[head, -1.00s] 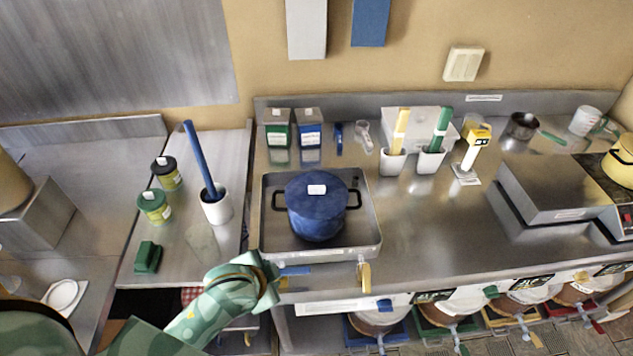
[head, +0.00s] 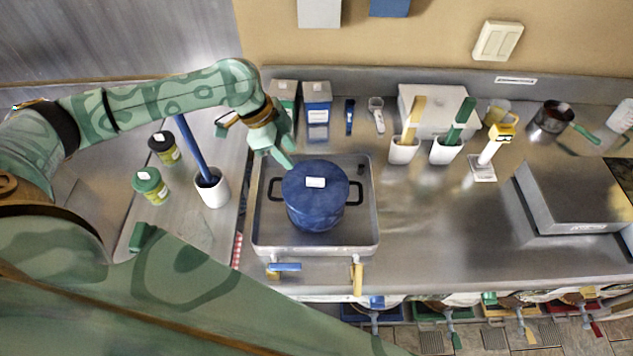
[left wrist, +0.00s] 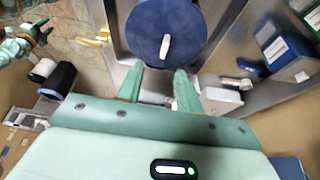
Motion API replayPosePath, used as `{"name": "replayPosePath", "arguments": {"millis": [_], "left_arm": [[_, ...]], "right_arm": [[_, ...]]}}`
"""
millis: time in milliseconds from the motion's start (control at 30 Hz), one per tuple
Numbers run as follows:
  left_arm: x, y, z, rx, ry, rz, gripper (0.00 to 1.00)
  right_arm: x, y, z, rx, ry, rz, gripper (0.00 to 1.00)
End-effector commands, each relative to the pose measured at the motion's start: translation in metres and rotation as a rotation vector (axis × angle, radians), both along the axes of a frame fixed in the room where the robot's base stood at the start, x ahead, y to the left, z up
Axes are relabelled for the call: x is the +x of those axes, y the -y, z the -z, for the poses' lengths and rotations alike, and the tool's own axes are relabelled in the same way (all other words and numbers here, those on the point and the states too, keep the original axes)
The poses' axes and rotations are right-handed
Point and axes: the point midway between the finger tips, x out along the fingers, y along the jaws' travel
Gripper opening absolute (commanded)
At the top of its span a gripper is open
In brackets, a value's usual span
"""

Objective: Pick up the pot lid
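The pot lid (head: 316,173) is dark blue with a pale grip on top. It sits on the blue pot (head: 314,219), which stands in a steel tray with its two dark handles out to the sides. My left gripper (head: 289,160) is just past the lid's far left edge, empty. In the left wrist view its two fingers (left wrist: 159,78) are spread apart, with the lid (left wrist: 160,18) ahead of them and not touched.
The steel tray (head: 262,226) has a raised rim around the pot. A green box (head: 284,94) and a blue box (head: 317,104) stand behind it. A white holder with a blue rod (head: 194,150) is to the left. Bare counter (head: 425,215) lies to the right.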

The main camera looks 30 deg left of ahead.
Motion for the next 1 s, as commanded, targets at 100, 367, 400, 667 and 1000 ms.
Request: {"name": "replayPosePath", "arguments": {"millis": [100, 367, 400, 667, 1000], "left_arm": [[0.004, 0.012, 0.03, -0.002, -0.003, 0.0, 0.35], [0.011, 0.025, 0.062, -0.001, 0.001, 0.0, 0.35], [0.012, 0.026, 0.064, 0.0, 0.002, 0.001, 0.35], [0.026, 0.043, 0.097, -0.001, -0.001, -0.001, 0.35], [0.029, 0.047, 0.109, 0.0, 0.004, 0.001, 0.35]], "right_arm": [[-0.012, 0.003, 0.005, -0.005, -0.02, 0.0, 0.36], [0.001, 0.004, 0.007, -0.005, 0.001, 0.001, 0.36], [0.003, 0.004, 0.007, -0.005, 0.004, 0.001, 0.36], [0.002, 0.003, 0.009, -0.003, 0.002, 0.001, 0.36], [0.001, 0.0, 0.01, -0.001, 0.0, 0.002, 0.36]]}}
